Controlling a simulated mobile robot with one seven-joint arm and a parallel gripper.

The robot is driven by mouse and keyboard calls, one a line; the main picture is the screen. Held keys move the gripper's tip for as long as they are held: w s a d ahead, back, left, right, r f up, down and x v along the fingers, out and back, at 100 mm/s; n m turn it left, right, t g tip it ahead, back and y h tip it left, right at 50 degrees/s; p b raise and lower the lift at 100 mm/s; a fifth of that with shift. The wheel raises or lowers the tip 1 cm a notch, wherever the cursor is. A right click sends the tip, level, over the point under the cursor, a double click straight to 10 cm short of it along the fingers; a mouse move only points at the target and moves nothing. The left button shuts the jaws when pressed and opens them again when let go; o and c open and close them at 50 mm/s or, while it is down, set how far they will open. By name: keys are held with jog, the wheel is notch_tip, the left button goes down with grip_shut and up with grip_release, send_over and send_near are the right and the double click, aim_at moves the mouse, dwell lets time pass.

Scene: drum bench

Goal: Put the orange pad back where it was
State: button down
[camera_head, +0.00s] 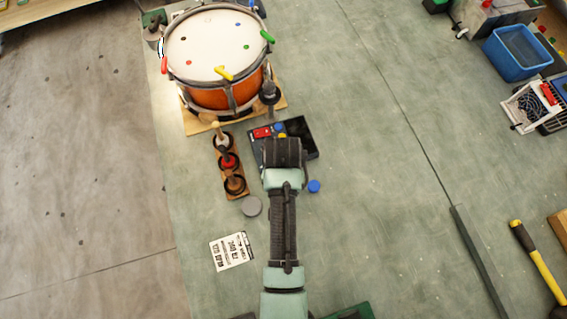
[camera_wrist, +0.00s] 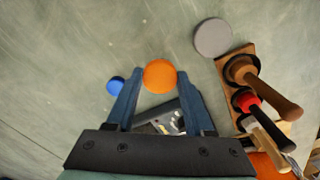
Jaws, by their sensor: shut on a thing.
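The orange pad (camera_wrist: 160,76) is a small round disc between the fingertips of my gripper (camera_wrist: 160,80) in the wrist view. My gripper is shut on it, with a finger at each side. How high the pad is above the bench cannot be told. In the head view my gripper (camera_head: 284,150) is over the near side of a dark tray (camera_head: 311,149), and my arm hides the pad. A blue pad (camera_head: 314,186) lies to the right of my arm, and a larger grey pad (camera_head: 251,206) lies to the left. They also show in the wrist view, blue (camera_wrist: 115,85) and grey (camera_wrist: 212,37).
A wooden rack (camera_head: 237,194) with several upright mallets stands close left of my arm. The orange drum (camera_head: 213,95) with coloured keys is behind it. A printed card (camera_head: 232,251) lies at front left. The bench right of the blue pad is clear.

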jog(key=shift+f, duration=2)
jog(key=shift+f, duration=0.15)
jog(key=shift+c, duration=1.4)
grip_release()
